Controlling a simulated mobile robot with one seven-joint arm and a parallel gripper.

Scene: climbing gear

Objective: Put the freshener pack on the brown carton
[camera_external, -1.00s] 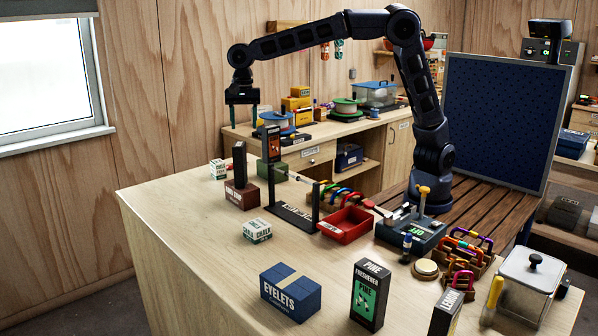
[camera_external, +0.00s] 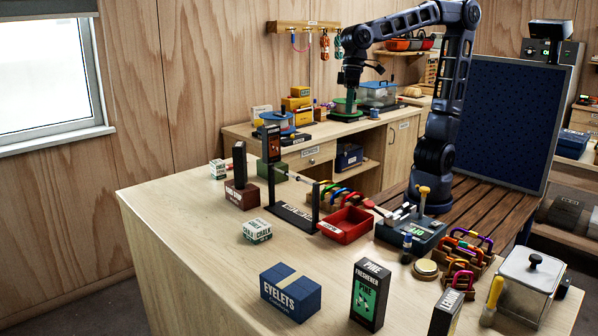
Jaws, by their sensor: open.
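A black pack with a green panel, marked "PINE FRESHENER" (camera_external: 369,294), stands upright near the front edge of the bench. A similar dark pack marked "LEMON" (camera_external: 445,311) stands to its right, cut off by the frame. The brown carton (camera_external: 242,195) sits at the bench's left side. A narrow dark pack (camera_external: 239,163) stands upright on it; its label cannot be read. Another dark pack with an orange front (camera_external: 272,143) stands on a green box (camera_external: 272,171). My gripper (camera_external: 351,80) is open and empty, high over the back, far from these packs.
A blue "EYELETS" box (camera_external: 291,291) and a small chalk box (camera_external: 257,231) stand on the bench. A black stand (camera_external: 296,214), red tray (camera_external: 345,225), grey device (camera_external: 411,234) and colored carabiners (camera_external: 466,251) crowd the middle and right. The bench's left front is clear.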

